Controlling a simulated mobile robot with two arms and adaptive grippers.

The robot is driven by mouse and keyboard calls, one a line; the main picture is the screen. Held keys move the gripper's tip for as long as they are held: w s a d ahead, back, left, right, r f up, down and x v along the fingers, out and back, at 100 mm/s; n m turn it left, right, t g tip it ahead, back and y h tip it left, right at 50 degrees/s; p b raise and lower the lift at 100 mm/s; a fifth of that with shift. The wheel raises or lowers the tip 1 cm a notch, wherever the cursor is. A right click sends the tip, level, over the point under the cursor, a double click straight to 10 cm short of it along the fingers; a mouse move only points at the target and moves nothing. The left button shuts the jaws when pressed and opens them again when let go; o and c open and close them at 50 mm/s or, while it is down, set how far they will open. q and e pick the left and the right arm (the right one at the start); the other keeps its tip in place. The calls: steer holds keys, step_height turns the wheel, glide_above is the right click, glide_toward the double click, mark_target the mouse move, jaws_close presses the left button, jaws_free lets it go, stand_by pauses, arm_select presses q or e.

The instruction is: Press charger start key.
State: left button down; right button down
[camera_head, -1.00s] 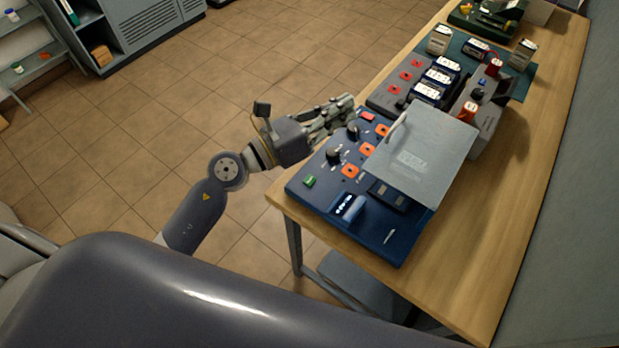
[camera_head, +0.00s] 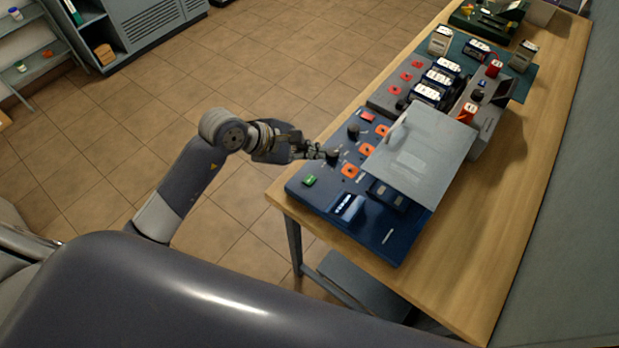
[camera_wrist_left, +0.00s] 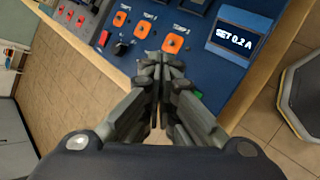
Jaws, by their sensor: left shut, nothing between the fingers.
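The blue charger (camera_head: 395,235) sits at the near end of the wooden bench. Its green key (camera_head: 310,181) is at the front left corner; in the wrist view only a sliver of the green key (camera_wrist_left: 197,94) shows beside my fingers. A red key (camera_head: 367,117) is at the far end of the same panel edge. My left gripper (camera_head: 328,154) is shut and empty, with its fingertips close to a black knob, farther along the panel than the green key. Whether they touch the panel is unclear. The charger's display (camera_wrist_left: 236,41) reads "SET 0.2 A". My right gripper is out of view.
Orange sockets (camera_head: 350,171) and black knobs (camera_head: 353,131) stand near the fingers. A grey lid (camera_head: 425,145) covers part of the charger. Battery packs (camera_head: 437,79) and a grey unit lie beyond. The tiled floor (camera_head: 250,75) left of the bench is clear.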

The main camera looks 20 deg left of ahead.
arm_select(q)
steer(key=shift+f, duration=0.1)
steer(key=b, duration=0.5)
glide_above(310, 182)
step_height(310, 182, down, 8)
steer(key=shift+d+r, duration=0.1)
steer(key=shift+r, duration=0.05)
steer(key=shift+f+b, duration=0.5)
steer(key=shift+b, duration=0.15)
steer(key=shift+r, duration=0.1)
stand_by(0.5)
steer(key=shift+f+b, duration=0.45)
